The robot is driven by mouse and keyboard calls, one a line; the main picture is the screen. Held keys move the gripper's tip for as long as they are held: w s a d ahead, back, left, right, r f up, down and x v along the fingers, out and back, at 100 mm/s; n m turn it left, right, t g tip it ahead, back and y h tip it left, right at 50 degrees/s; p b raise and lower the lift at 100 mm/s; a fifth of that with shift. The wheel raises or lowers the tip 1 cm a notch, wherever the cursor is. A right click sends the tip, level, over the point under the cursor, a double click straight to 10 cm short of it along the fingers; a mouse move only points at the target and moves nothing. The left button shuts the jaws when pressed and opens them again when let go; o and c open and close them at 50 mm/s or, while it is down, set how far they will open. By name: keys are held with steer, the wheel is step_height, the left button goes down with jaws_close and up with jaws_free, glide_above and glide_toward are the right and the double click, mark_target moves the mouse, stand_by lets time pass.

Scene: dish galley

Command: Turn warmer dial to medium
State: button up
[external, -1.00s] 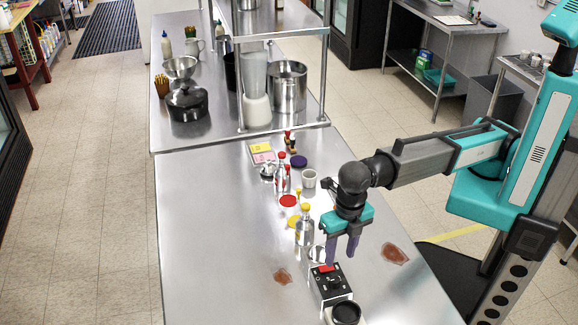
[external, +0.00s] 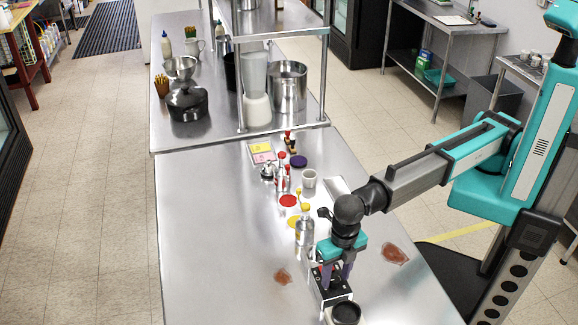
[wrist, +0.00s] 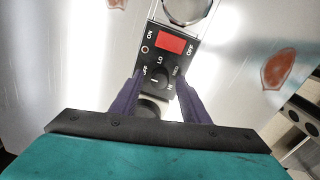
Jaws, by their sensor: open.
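The warmer's control box (external: 331,291) stands near the front of the steel counter, with a dark round cup or plate (external: 346,312) at its near end. In the wrist view, its black panel shows a red switch (wrist: 171,44) between ON and OFF, and a round black dial (wrist: 159,78) with a pale pointer line. Labels OFF, LO, MED and HI surround the dial; I cannot tell for sure which one the pointer meets. My gripper (wrist: 155,88) is open, its purple fingers on either side of the dial. In the external view, my gripper (external: 335,280) points down and hides much of the panel.
A yellow-capped bottle (external: 304,230) stands just behind the box. Red-capped bottles (external: 282,178) and a small white cup (external: 309,178) stand farther back. Reddish stains (external: 395,253) mark the counter on both sides. The counter's left side is clear.

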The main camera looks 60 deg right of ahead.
steer(key=shift+f, duration=0.1)
steer(key=shift+c, duration=0.3)
steer(key=c, duration=1)
